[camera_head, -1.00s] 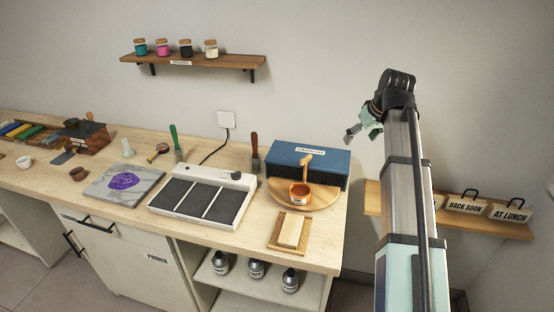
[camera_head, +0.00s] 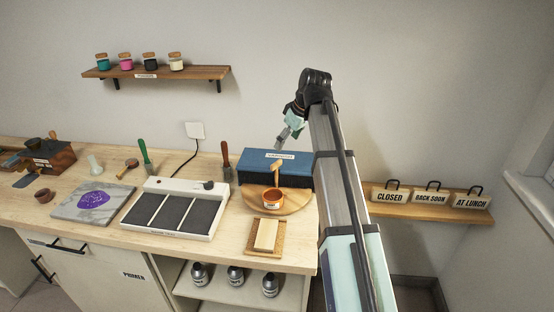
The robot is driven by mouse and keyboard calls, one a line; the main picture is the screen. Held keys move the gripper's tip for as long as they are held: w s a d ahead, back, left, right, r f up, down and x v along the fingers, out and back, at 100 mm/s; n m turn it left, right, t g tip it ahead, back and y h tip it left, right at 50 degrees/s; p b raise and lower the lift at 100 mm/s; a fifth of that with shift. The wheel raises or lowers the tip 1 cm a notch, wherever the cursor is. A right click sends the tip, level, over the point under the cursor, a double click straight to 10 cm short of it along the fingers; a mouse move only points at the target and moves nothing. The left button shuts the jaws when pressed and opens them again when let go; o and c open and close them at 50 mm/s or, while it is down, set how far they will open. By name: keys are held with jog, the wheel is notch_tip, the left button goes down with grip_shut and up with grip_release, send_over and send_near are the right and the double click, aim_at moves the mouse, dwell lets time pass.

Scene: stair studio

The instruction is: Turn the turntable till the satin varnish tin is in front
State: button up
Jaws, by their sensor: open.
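The wooden turntable (camera_head: 296,204) sits on the bench, its back part hidden under a blue box-like cover (camera_head: 252,166) with a white label that seems to read "varnish". One orange-brown tin (camera_head: 272,199) stands on the turntable's exposed front. I cannot read which varnish it holds. An upright wooden peg (camera_head: 278,170) rises just behind the tin. Any other tins are hidden by the cover. I cannot pick out the satin varnish tin. My gripper (camera_head: 283,139) is open and empty. It appears above the cover's top edge, apart from the turntable.
A sponge-like block on a wooden tray (camera_head: 266,235) lies in front of the turntable. A panelled device (camera_head: 178,208) and a red-handled tool (camera_head: 226,160) stand to the left. Hanging signs (camera_head: 430,197) are on a shelf at right. A jar shelf (camera_head: 157,74) is on the wall.

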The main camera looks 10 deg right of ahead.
aim_at(277, 162)
jog(key=p+x, duration=0.2)
jog(key=x, duration=0.8)
jog(key=shift+w+f, duration=0.1)
jog(key=shift+f, duration=0.25)
grip_shut()
